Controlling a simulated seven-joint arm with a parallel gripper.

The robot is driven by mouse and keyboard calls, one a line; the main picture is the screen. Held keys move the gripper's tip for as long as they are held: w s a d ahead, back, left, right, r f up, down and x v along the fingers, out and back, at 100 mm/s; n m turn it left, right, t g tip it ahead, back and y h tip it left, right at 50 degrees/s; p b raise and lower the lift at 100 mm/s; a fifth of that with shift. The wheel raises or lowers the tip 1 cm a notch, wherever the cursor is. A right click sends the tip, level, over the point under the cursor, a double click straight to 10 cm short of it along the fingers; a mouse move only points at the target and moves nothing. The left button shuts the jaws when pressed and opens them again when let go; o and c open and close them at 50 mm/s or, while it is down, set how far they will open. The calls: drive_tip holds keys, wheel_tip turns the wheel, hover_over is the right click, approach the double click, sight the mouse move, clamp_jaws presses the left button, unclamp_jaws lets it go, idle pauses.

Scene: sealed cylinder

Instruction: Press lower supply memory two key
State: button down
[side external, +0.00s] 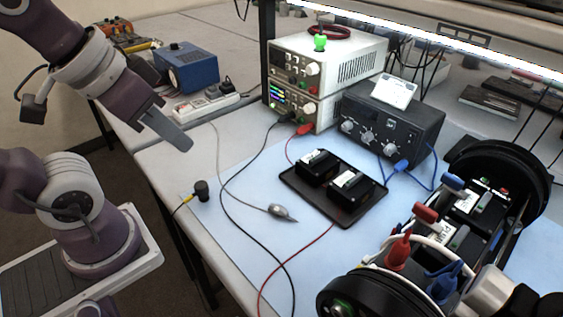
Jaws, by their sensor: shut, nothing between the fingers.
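Two white bench power supplies are stacked at the back of the table. The lower supply (318,116) sits under the upper supply (345,66), and its front panel (292,103) faces left toward my arm. A small coloured display shows on that panel, and red and black leads are plugged in low on it. Its keys are too small to tell apart, so I cannot pick out the memory two key. My gripper (184,143) is shut and empty, in the air over the table's left edge, well left of the lower supply and apart from it.
A power strip (206,104) and a blue box (186,67) lie between my gripper's side and the supplies. A black dial unit (389,124) stands right of them. Leads cross the blue mat (235,207). A black tray (345,218) and open cylinder (345,296) are further right.

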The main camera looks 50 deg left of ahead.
sight(294, 106)
drive_tip(key=w+a+f+n, duration=0.1)
drive_tip(key=w+a+n, duration=0.1)
drive_tip(key=w+n, duration=0.3)
drive_tip(key=w+a+f+n+t+y, duration=0.1)
drive_tip(key=w+a+f+n, duration=0.15)
drive_tip(key=w, duration=0.45)
drive_tip(key=w+a+f+n, duration=0.1)
drive_tip(key=w+a+n, duration=0.1)
drive_tip(key=w+n, duration=0.3)
drive_tip(key=w+a+f+n+y, duration=0.1)
drive_tip(key=w+a+f+n, duration=0.3)
drive_tip(key=w+a+f+n+t, duration=0.1)
drive_tip(key=w+a+f+n, duration=0.2)
drive_tip(key=w+a+f, duration=0.1)
drive_tip(key=w+a+f+n+t+y, duration=0.1)
drive_tip(key=w+a+f+n, duration=0.3)
drive_tip(key=f, duration=0.2)
drive_tip(key=shift+a+f+n+y, duration=0.2)
drive_tip(key=shift+a+n+y, duration=0.05)
drive_tip(key=shift+n+y, duration=0.1)
drive_tip(key=shift+w, duration=4.4)
drive_tip(key=shift+w, duration=0.1)
drive_tip(key=shift+w, duration=0.3)
